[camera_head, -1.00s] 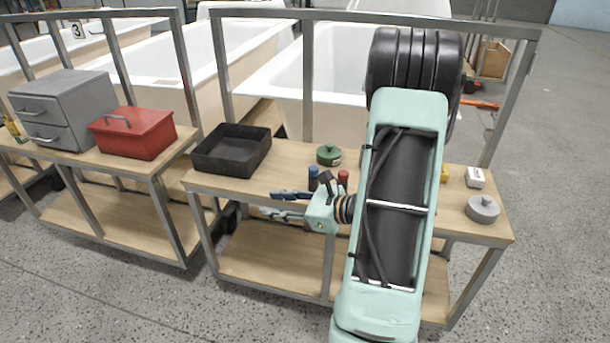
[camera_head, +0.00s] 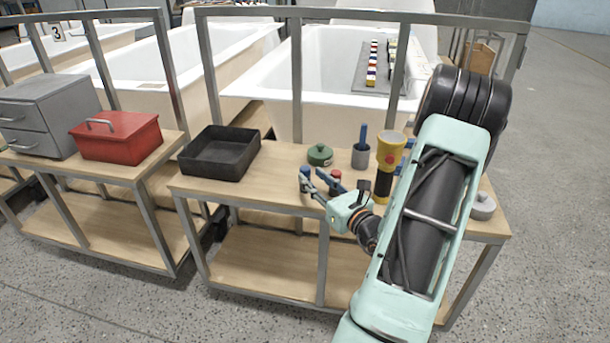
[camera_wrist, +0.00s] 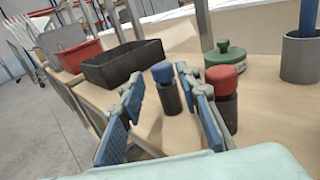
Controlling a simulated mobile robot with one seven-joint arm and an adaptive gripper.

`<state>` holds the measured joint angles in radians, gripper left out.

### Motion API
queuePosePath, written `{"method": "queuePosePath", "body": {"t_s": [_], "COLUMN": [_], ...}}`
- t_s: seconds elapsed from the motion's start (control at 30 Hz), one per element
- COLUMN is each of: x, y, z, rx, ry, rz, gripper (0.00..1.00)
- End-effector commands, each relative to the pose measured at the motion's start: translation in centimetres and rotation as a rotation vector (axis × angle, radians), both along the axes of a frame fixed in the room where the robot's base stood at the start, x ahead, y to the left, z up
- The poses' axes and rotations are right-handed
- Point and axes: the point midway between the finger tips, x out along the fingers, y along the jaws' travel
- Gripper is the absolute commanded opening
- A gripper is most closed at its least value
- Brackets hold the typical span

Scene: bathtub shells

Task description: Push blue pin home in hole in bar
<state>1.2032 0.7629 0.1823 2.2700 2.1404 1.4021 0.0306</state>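The blue-headed pin (camera_head: 305,172) has a dark cylindrical body and stands upright on the wooden bench; the wrist view also shows its blue head (camera_wrist: 163,71). A similar red-headed pin (camera_wrist: 222,79) stands to its right. My gripper (camera_head: 313,181) is open, with its blue-padded fingers spread low over the bench top. In the wrist view the blue pin appears between and beyond the fingertips, with no clear contact. The right finger covers part of the red pin's body. I cannot make out a bar or a hole in these views.
A black tray (camera_head: 220,153) lies at the bench's left end. Behind the pins are a green round lid (camera_head: 320,155) and a grey cup (camera_head: 361,158) holding a blue-handled thing. A yellow torch (camera_head: 388,152) stands right of the cup. Bench frame posts rise behind. The bench front-left is clear.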

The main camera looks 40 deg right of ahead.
Motion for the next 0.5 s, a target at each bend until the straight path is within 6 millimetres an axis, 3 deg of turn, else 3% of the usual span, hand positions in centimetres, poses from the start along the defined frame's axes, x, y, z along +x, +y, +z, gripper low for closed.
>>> {"method": "queuePosePath", "body": {"t_s": [0.3,0.5], "x": [4.3,5.1], "y": [-0.6,-0.7], "z": [0.0,0.1], "rx": [-0.001,0.000], "ry": [-0.001,0.000], "rz": [0.002,0.001], "gripper": [0.31,0.31]}}
